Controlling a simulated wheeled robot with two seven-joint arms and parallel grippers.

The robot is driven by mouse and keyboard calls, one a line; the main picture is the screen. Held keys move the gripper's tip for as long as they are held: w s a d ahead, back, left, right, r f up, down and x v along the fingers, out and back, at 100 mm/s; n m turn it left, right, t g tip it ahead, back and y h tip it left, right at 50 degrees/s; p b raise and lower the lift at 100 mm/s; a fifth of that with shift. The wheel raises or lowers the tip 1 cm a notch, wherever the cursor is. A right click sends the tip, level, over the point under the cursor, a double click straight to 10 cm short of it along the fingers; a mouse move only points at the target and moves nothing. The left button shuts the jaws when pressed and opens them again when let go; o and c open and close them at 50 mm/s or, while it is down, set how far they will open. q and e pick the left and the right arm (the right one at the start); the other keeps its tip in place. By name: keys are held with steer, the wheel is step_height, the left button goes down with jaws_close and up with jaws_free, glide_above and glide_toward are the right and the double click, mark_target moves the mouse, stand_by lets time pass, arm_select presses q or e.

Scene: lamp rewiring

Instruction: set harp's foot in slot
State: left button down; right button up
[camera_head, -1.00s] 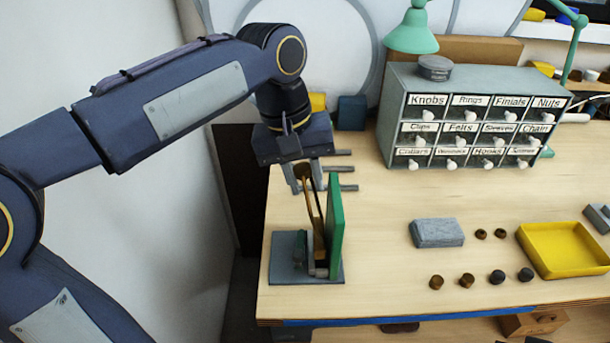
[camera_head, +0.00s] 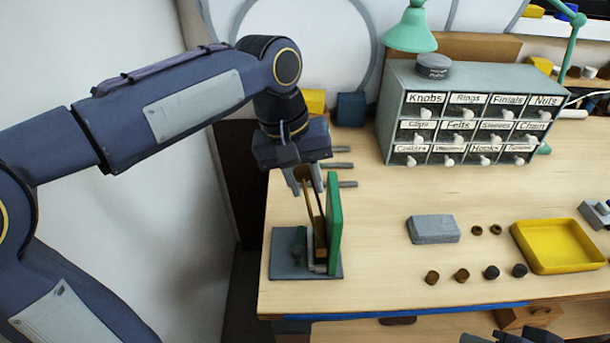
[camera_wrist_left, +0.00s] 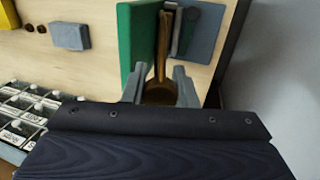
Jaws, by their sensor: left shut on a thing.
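The harp (camera_head: 313,215) is a thin brass-coloured loop. It stands slightly tilted over the grey base (camera_head: 285,262), close along the left side of the upright green plate (camera_head: 335,225). My left gripper (camera_head: 308,184) is shut on the harp's upper part. In the left wrist view, the harp (camera_wrist_left: 162,50) runs from between the two fingers (camera_wrist_left: 160,92) down between the green plate (camera_wrist_left: 138,35) and the grey base (camera_wrist_left: 207,35). The harp's foot is low by the base; the slot is hidden, so I cannot tell whether it is seated. A dark part of my right gripper (camera_head: 512,337) shows at the bottom edge.
A grey drawer cabinet (camera_head: 470,125) stands at the back. A grey block (camera_head: 433,229), several small dark and brass-coloured pieces and a yellow tray (camera_head: 560,246) lie to the right. Grey rods (camera_head: 340,165) lie behind the green plate. The tabletop between plate and block is clear.

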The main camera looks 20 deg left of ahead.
mark_target(296, 172)
arm_select(q)
steer(key=shift+f, duration=0.15)
steer(key=shift+f+b, duration=0.3)
steer(key=shift+b, duration=0.25)
steer(key=shift+f, duration=0.35)
steer(key=shift+f+b, duration=0.65)
steer(key=shift+f, duration=0.4)
stand_by(0.3)
steer(key=c, duration=1.1)
jaws_free()
steer(key=v, duration=0.7)
steer(key=shift+a+r, duration=0.15)
steer(key=shift+r, duration=0.25)
steer(key=shift+p, duration=0.3)
